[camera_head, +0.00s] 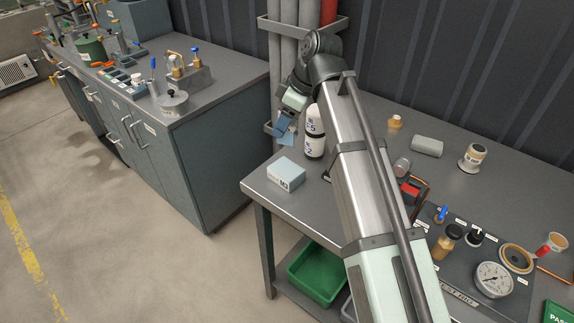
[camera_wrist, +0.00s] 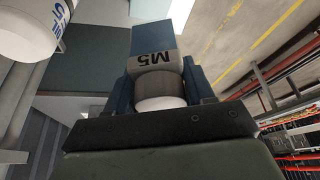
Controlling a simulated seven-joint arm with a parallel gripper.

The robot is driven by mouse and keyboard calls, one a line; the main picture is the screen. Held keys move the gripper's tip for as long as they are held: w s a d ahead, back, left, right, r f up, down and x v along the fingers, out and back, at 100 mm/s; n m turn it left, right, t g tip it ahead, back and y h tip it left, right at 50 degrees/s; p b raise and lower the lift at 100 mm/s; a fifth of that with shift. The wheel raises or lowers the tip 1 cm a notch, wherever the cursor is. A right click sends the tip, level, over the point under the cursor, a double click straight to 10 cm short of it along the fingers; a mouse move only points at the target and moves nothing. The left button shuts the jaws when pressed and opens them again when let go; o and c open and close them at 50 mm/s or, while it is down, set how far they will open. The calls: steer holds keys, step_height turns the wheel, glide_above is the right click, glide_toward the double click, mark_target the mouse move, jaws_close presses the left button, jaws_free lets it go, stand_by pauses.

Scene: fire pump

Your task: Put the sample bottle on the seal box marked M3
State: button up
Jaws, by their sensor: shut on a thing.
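The seal box marked M3 (camera_head: 286,175) is a pale blue-grey block on the front left corner of the right bench. My gripper (camera_head: 283,127) is above and behind it, tilted down and to the left. In the wrist view its blue jaws (camera_wrist: 160,92) are shut on a bottle-like thing (camera_wrist: 160,103) with a white rounded end and a grey band. A pale face marked M5 shows just beyond the band, upside down. In the head view a light blue piece (camera_head: 287,139) shows at the jaws, apart from the M3 box; its shape is unclear.
White labelled containers (camera_head: 314,132), one numbered 5 and one 2, stand close to the right of my gripper; a white one is also at the wrist view's upper left (camera_wrist: 35,25).

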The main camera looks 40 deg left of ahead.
mark_target(297, 128)
steer(key=shift+a+f, duration=0.2)
steer(key=shift+f, duration=4.7)
steer(key=o, duration=1.1)
steer(key=shift+f, duration=0.15)
steer(key=v, duration=1.2)
steer(key=shift+d, duration=0.1)
